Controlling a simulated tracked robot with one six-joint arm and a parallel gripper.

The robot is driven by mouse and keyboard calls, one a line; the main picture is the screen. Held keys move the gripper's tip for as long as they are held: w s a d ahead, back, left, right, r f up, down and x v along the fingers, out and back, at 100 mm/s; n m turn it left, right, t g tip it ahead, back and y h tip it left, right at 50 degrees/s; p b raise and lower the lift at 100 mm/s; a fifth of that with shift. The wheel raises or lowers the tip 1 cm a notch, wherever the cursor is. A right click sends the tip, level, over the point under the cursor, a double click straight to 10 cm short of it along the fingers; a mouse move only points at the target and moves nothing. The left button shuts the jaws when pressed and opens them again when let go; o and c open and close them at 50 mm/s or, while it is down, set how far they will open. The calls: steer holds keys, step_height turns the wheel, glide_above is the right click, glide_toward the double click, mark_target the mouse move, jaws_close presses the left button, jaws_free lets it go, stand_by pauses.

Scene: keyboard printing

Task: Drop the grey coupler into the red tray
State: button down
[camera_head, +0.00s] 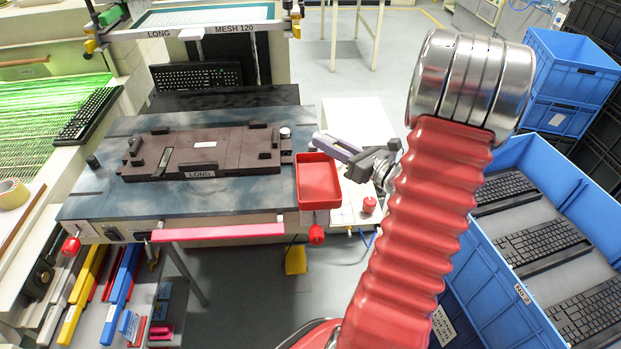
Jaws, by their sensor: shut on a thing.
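The red tray (319,183) is a small open box at the right front corner of the blue-grey printing table, and its inside looks empty. My gripper (324,145) reaches in from the right, just above and behind the tray's far right edge. Its fingers point left and are shut on the grey coupler.
A dark fixture plate marked LONG (225,150) lies on the table left of the tray. A small pale cylinder (285,132) stands near the table's back right corner. Blue crates with keyboards (545,245) stand at the right. A red button (369,204) sits right of the tray.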

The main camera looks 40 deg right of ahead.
steer(key=shift+w+a, duration=0.1)
steer(key=shift+f, duration=3)
steer(key=c, duration=1.4)
jaws_free()
steer(key=s, duration=0.4)
steer(key=s+d, duration=0.1)
steer(key=s, duration=0.4)
steer(key=s+d, duration=0.1)
steer(key=s, duration=0.3)
steer(key=shift+s+d, duration=0.15)
steer(key=shift+s, duration=0.15)
steer(key=shift+f, duration=0.15)
